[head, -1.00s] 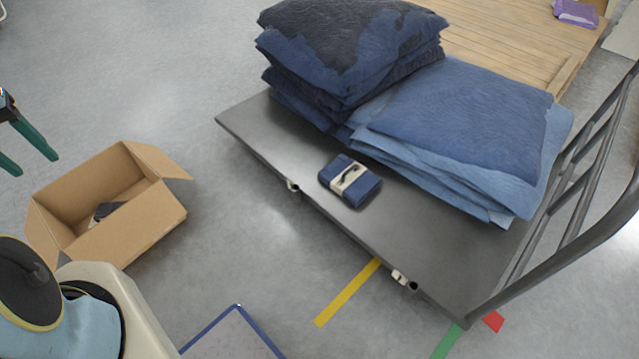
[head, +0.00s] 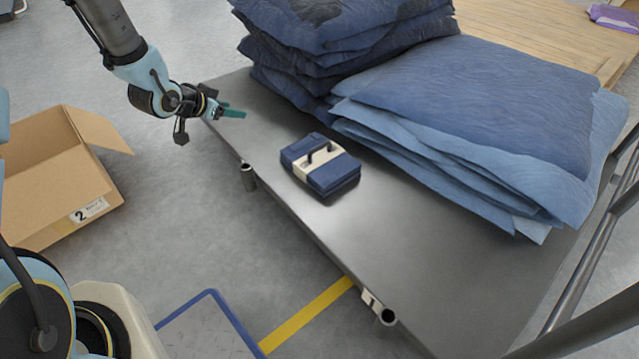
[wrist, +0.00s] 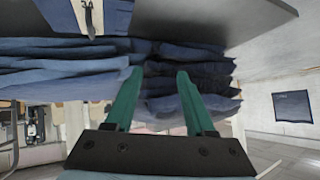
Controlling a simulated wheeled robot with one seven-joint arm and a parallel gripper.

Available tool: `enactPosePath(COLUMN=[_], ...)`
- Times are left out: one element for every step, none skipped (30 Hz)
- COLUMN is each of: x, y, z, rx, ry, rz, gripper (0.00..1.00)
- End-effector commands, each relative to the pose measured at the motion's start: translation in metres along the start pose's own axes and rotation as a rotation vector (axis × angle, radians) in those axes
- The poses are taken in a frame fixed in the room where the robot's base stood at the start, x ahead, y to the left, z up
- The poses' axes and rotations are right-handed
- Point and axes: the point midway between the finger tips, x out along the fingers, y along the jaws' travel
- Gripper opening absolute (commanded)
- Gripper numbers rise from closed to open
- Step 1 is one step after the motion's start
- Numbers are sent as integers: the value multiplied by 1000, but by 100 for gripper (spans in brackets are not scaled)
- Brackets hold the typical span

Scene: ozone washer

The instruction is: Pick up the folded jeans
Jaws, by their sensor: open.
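The folded jeans (head: 333,181) are a small dark blue bundle with a cream band and a dark handle-like loop on top. They lie on the grey cart bed near its left edge. My gripper (head: 236,113) is over the cart's far left corner, to the left of the bundle and apart from it. Its green fingers (wrist: 158,88) are spread with nothing between them. In the wrist view, which looks upside down, the bundle (wrist: 68,12) shows at the top left, with the stacked denim behind the fingers.
The flat cart (head: 290,221) also carries a tall dark denim stack (head: 320,50) and a lower, lighter blue stack (head: 480,110) close right of the bundle. Cart rails (head: 590,265) stand at the right. An open cardboard box (head: 55,185) sits on the floor at left.

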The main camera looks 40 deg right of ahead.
Motion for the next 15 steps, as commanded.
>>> enactPosePath(x=[37, 51, 67, 78, 88, 99, 106, 113, 120, 124, 128, 131, 133, 135, 138], y=[26, 39, 55, 67, 78, 92, 102, 111, 121, 128, 134, 140, 144, 147, 151], z=[22, 25, 29, 31, 34, 37, 38, 40, 43, 44, 45, 45, 45, 46, 46], rx=[31, 49, 70, 86, 98, 113, 123, 132, 141, 147, 153, 158, 161, 163, 166], ry=[43, 72, 110, 138, 163, 196, 218, 238, 262, 278, 292, 308, 317, 324, 330], rz=[43, 67, 96, 118, 139, 165, 183, 200, 218, 231, 243, 254, 261, 267, 273], gripper=[55, 55, 55, 55, 55, 55, 55, 55, 55, 55, 55, 55, 55, 55, 55])
